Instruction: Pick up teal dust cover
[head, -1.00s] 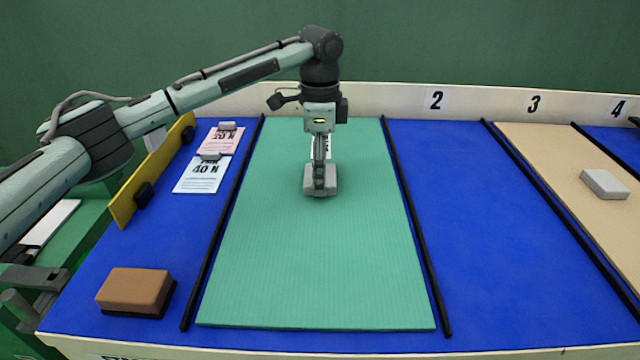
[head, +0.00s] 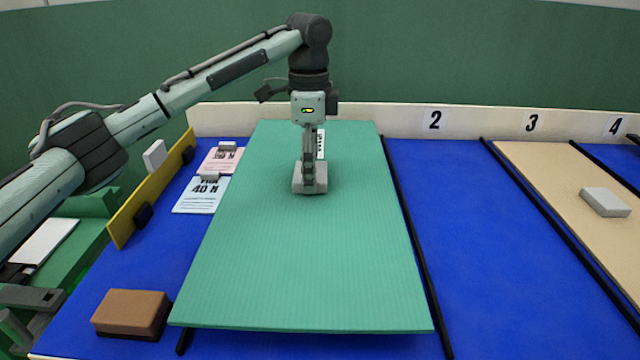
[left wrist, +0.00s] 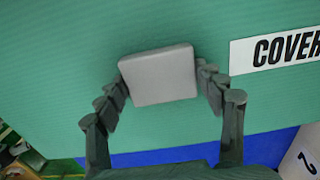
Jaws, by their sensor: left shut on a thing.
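The teal dust cover (head: 310,270) is a large ribbed sheet with a grey block handle (head: 309,185) near its far end. My left gripper (head: 310,180) comes down on the handle and is shut on it. In the left wrist view the two fingers lie on either side of the grey handle (left wrist: 160,76). A white label reading COVER (left wrist: 285,50) lies on the sheet beside it. The cover appears raised above the blue bench surface, with its near edge over the black divider at left. My right gripper is not in view.
A brown block (head: 130,313) lies at the near left. Two printed cards (head: 201,195) and a yellow strip (head: 150,190) are on the left. The blue bay (head: 470,240) right of the cover is empty. A beige panel (head: 560,180) with a grey block handle (head: 605,202) lies farther right.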

